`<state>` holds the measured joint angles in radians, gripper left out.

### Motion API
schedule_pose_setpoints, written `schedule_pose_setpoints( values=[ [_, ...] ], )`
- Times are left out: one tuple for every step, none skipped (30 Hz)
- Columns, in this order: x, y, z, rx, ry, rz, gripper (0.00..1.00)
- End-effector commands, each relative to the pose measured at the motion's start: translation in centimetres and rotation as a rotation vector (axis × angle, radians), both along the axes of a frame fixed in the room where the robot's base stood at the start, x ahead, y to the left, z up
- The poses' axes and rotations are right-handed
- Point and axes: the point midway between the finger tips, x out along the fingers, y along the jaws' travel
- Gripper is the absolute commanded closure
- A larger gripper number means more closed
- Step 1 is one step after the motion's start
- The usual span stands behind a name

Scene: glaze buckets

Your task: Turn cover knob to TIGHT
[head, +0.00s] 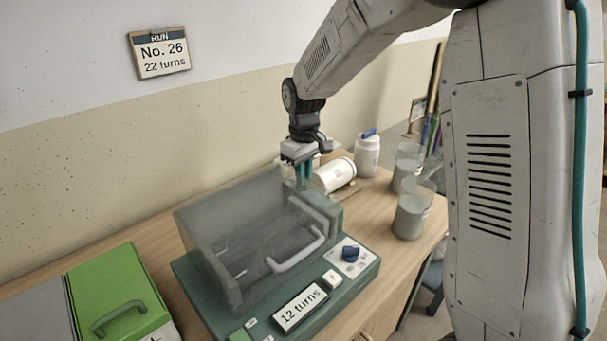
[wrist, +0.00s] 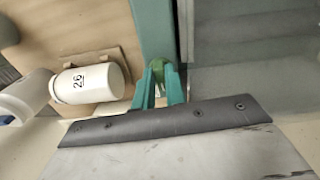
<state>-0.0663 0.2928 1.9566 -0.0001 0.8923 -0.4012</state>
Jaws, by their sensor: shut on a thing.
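The machine has a teal base (head: 362,268) and a clear, smoky cover (head: 240,232) with a pale handle (head: 298,252). My gripper (head: 303,184) points down at the back right of the cover. In the wrist view its teal fingers (wrist: 160,88) are shut on a small green knob (wrist: 166,76) beside the teal housing. The fingers hide much of the knob, and no TIGHT mark can be read. A separate dark blue knob (head: 350,253) sits on the front panel, apart from my gripper.
A display (head: 299,307) reads "12 turns". The wall sign (head: 160,54) reads "No. 26, 22 turns". A white jar marked 26 (wrist: 88,83) lies behind the machine. A white bottle (head: 367,157) and clear buckets (head: 411,216) stand right. A green lidded box (head: 112,287) is left.

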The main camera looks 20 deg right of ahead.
Motion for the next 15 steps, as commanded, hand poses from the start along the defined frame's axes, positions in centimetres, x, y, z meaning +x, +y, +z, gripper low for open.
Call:
schedule_pose_setpoints(
  values=[
    [-0.01,0.03,0.03,0.0,0.0,-0.018,1.0],
    [-0.02,0.04,0.03,0.0,0.0,-0.029,1.0],
    [-0.02,0.04,0.03,0.0,0.0,-0.041,1.0],
    [-0.02,0.04,0.03,0.0,0.0,-0.049,1.0],
    [-0.02,0.04,0.03,0.0,0.0,-0.056,1.0],
    [-0.03,0.05,0.04,0.0,0.0,-0.064,1.0],
    [-0.03,0.05,0.04,0.0,0.0,-0.069,1.0],
    [-0.03,0.05,0.03,0.0,0.0,-0.073,1.0],
    [-0.03,0.05,0.04,0.0,0.0,-0.077,1.0],
    [-0.03,0.05,0.04,0.0,0.0,-0.079,1.0],
    [-0.03,0.05,0.04,0.0,0.0,-0.081,1.0],
    [-0.03,0.06,0.04,0.0,0.0,-0.082,1.0],
    [-0.03,0.06,0.04,0.0,0.0,-0.083,1.0],
    [-0.03,0.06,0.04,0.0,0.0,-0.083,1.0],
    [-0.03,0.05,0.04,0.0,0.0,-0.084,1.0]
  ],
)
